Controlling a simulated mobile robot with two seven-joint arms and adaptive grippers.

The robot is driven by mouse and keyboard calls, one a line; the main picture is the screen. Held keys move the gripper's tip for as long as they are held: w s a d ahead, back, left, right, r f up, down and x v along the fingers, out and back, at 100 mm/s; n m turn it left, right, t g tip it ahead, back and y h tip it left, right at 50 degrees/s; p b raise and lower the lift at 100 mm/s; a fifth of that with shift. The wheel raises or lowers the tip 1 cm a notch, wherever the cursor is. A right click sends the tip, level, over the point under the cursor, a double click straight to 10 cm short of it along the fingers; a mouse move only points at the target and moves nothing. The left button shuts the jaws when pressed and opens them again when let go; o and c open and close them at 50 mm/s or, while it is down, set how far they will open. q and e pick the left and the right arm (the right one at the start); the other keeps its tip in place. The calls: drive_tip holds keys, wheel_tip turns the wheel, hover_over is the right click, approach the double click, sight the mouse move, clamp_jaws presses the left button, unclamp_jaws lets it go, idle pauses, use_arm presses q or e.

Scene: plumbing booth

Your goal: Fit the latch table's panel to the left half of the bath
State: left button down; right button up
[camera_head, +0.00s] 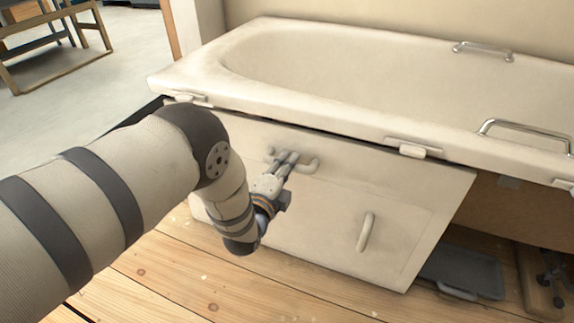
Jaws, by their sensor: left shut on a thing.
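The white bath (330,100) runs across the view from the left to the right edge. A white panel (405,235) stands under the left half of its rim, roughly upright, with a dark gap along part of its top edge. The panel has a horizontal handle (311,166) near its top and a vertical handle (366,231) lower right. My left gripper (290,158) is shut on the horizontal handle. White latches (187,98) and (416,148) sit under the bath rim. I cannot tell whether they hold the panel. My right gripper is not in view.
The right half of the bath's front is open, with a grey tray (462,272) on the wooden floor (170,280) beneath. Metal grab rails (525,131) stand on the bath rim. A wooden table (55,40) is at the far left, with clear grey floor before it.

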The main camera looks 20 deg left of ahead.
use_arm(q)
drive_tip(key=shift+w+r, duration=0.2)
drive_tip(key=shift+w, duration=0.15)
idle(0.7)
drive_tip(key=c, duration=1.4)
unclamp_jaws()
drive_tip(key=shift+w+f, duration=0.1)
drive_tip(key=shift+w, duration=0.05)
drive_tip(key=shift+c, duration=0.2)
drive_tip(key=shift+s+f, duration=0.2)
drive_tip(key=shift+f, duration=0.1)
drive_tip(key=s, duration=1.1)
drive_tip(key=shift+s+a+r, duration=0.2)
drive_tip(key=shift+s+r, duration=0.2)
drive_tip(key=shift+r, duration=0.05)
